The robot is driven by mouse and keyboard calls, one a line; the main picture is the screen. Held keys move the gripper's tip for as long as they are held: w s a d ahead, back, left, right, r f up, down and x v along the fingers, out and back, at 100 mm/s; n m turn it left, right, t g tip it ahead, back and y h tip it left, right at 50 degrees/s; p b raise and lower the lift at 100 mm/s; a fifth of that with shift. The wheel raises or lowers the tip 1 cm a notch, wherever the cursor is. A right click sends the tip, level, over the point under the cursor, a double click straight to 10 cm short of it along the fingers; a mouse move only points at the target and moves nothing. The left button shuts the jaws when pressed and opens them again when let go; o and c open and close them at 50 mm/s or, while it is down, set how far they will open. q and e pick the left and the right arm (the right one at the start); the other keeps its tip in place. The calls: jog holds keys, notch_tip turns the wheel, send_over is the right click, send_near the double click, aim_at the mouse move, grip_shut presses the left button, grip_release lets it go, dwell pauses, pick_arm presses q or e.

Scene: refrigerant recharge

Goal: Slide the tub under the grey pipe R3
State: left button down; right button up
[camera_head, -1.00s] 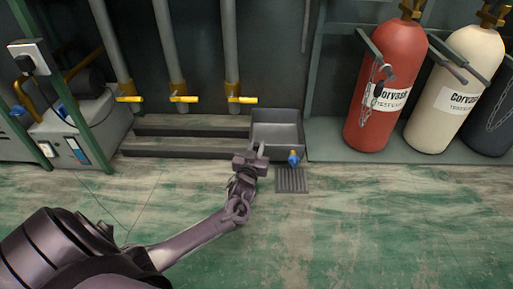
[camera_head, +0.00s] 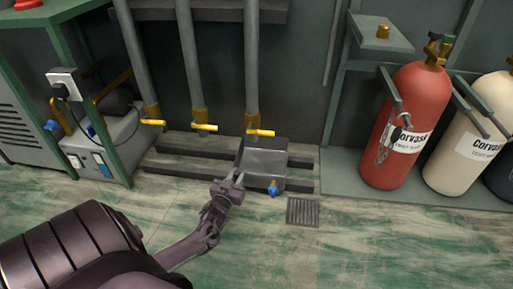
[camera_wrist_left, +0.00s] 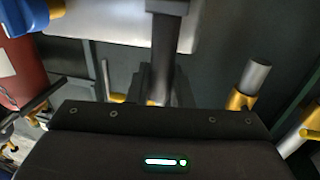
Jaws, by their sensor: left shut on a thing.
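The tub (camera_head: 264,160) is a grey metal box with a blue tap (camera_head: 274,188) at its front. It sits at the rails by the wall, below the rightmost of three grey pipes (camera_head: 252,70). That pipe ends in a brass fitting with a yellow handle (camera_head: 261,133), above the tub's left part. No pipe label is readable. My left gripper (camera_head: 236,183) is shut on the tub's front left edge. In the left wrist view, the tub's pale wall (camera_wrist_left: 100,22) is at the top, by the gripper finger (camera_wrist_left: 165,45). My right gripper is not in view.
Low dark rails (camera_head: 190,156) run left of the tub. A floor grate (camera_head: 303,211) lies to its front right. A red cylinder (camera_head: 405,125) and a cream cylinder (camera_head: 465,145) stand on the right. A grey machine (camera_head: 105,140) stands left. The floor in front is clear.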

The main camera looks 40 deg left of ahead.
pick_arm(q)
jog(key=shift+s+a+p, duration=0.15)
jog(key=shift+s+a, duration=0.45)
jog(key=shift+a, duration=0.35)
jog(key=shift+s+a+p, duration=0.15)
jog(key=shift+s+a, duration=0.45)
jog(key=shift+a, duration=0.3)
jog(key=c, duration=1.3)
grip_release()
jog(key=shift+c, duration=0.2)
jog(key=p+v, duration=0.4)
jog(key=v, duration=0.3)
jog(key=shift+s+d, duration=0.15)
jog(key=shift+s, duration=0.2)
